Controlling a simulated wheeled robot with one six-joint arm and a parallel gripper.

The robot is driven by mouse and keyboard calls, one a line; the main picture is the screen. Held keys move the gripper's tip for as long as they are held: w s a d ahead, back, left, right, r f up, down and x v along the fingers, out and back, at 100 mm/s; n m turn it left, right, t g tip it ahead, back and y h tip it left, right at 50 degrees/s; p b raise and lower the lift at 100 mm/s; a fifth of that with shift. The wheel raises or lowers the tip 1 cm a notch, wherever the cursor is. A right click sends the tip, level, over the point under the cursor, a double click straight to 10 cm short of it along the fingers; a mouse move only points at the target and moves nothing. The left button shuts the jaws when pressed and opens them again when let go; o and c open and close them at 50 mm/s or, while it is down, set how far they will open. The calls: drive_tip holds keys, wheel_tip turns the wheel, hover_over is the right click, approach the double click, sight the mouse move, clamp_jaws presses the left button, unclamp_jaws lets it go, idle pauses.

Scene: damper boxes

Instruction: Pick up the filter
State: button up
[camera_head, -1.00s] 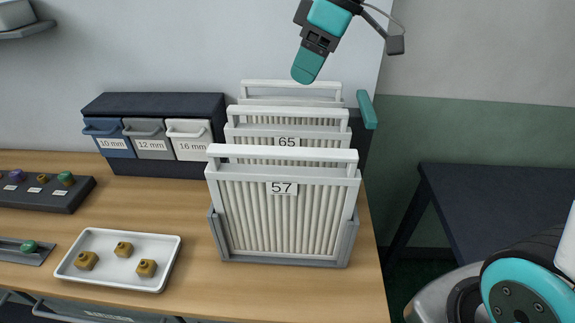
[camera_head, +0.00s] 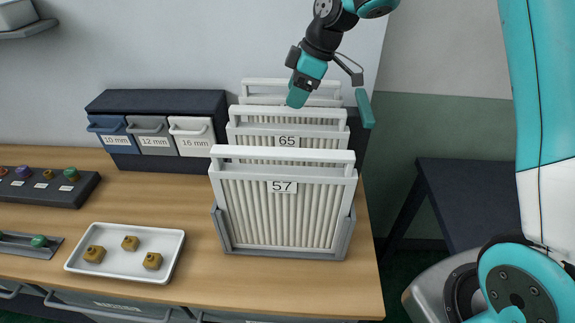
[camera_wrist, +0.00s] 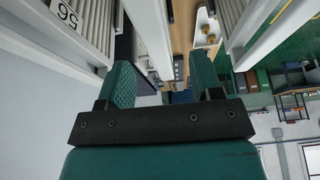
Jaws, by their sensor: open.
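Three white pleated filters stand upright one behind another: the front one labelled 57 (camera_head: 283,215), the middle one labelled 65 (camera_head: 257,131), and the rear one (camera_head: 290,84), whose label is hidden in the head view. My gripper (camera_head: 297,98) points down at the rear filter's upper part; the head view does not show whether it touches. In the wrist view, the open green fingers of my gripper (camera_wrist: 163,80) appear on either side of a white bar (camera_wrist: 150,38).
The front filter stands in a grey holder (camera_head: 217,229). A dark cabinet with labelled bins (camera_head: 150,104) and a white tray (camera_head: 118,266) with brown pieces are to the left. Bare wood (camera_head: 300,280) lies in front.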

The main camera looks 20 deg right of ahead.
sight(290, 109)
drive_tip(key=p+x, duration=0.1)
drive_tip(key=x, duration=0.1)
drive_tip(key=p+x, duration=0.2)
drive_tip(key=x, duration=0.1)
drive_tip(key=shift+w+d, duration=0.2)
drive_tip(key=shift+f, duration=0.25)
drive_tip(key=shift+f+b, duration=0.2)
drive_tip(key=shift+b, duration=0.1)
clamp_jaws()
idle(0.4)
idle(1.1)
